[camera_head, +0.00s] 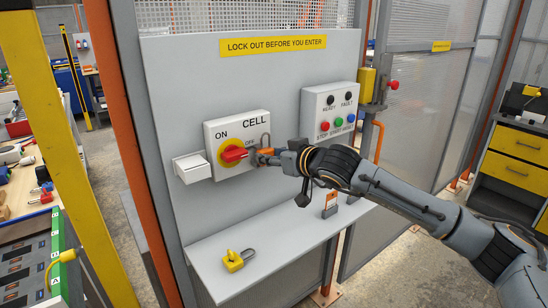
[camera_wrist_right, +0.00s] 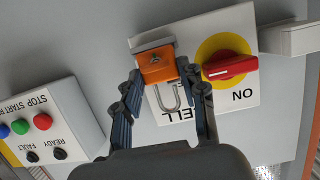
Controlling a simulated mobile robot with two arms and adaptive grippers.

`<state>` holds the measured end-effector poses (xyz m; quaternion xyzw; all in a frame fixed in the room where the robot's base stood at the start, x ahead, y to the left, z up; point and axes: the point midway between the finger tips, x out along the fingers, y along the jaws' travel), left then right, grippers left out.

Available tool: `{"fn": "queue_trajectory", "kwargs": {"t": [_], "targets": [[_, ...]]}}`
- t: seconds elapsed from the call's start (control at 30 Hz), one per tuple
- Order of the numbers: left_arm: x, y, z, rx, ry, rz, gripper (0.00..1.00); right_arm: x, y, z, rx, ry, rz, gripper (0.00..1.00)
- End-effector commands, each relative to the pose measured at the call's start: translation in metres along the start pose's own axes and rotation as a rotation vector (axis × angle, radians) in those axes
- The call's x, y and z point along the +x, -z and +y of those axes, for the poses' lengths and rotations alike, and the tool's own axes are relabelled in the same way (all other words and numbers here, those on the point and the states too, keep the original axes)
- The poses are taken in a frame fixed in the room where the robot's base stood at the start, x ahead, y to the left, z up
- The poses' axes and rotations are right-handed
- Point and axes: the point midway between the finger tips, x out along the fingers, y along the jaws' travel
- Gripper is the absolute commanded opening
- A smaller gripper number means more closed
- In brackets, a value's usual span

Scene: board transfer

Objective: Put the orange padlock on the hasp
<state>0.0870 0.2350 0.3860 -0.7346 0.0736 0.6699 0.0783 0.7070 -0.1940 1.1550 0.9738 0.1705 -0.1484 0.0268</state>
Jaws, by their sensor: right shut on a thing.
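The orange padlock (camera_head: 265,153) is in my right gripper (camera_head: 276,157), in front of the lower right part of the white CELL switch box (camera_head: 222,130). In the right wrist view the orange body (camera_wrist_right: 156,66) sits between the two fingers of my right gripper (camera_wrist_right: 157,78). Its grey shackle (camera_wrist_right: 168,97) points down there, upward in the head view. The red switch handle (camera_head: 234,155) lies level on its yellow disc, close beside the padlock. I cannot make out a hasp, nor whether the shackle passes through anything. My left gripper is not in view.
A yellow padlock (camera_head: 234,261) lies on the grey shelf (camera_head: 283,237) below. A small orange and grey item (camera_head: 330,206) stands at the shelf's right. A white box (camera_head: 192,168) juts out left of the switch. A button panel (camera_head: 328,110) is to the right.

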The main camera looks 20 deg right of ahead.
Motion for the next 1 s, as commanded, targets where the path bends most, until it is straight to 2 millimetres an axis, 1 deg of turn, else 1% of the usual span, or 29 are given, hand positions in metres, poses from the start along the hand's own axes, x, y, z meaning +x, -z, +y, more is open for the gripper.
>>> {"fn": "queue_trajectory", "kwargs": {"t": [0.3, 0.33, 0.43, 0.77, 0.87, 0.97, 1.0], "targets": [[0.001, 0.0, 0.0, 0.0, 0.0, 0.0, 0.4, 0.007, 0.003, -0.001, -0.001, 0.001, 0.002, 0.09], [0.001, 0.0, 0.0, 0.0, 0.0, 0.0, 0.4, 0.006, 0.003, 0.0, -0.001, 0.001, 0.002, 0.47], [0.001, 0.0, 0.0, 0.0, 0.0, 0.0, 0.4, 0.006, 0.003, 0.0, -0.001, 0.001, 0.001, 0.67], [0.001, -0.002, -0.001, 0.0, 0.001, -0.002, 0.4, 0.005, 0.002, 0.0, -0.001, 0.0, -0.001, 0.67], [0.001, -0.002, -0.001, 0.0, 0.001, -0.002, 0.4, -0.001, 0.002, 0.001, 0.0, -0.001, 0.0, 0.67], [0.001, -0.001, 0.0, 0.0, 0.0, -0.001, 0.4, -0.016, 0.002, 0.001, -0.002, -0.002, 0.0, 0.67], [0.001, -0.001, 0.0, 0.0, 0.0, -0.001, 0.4, -0.023, 0.001, 0.001, -0.003, -0.001, 0.0, 0.67]]}}
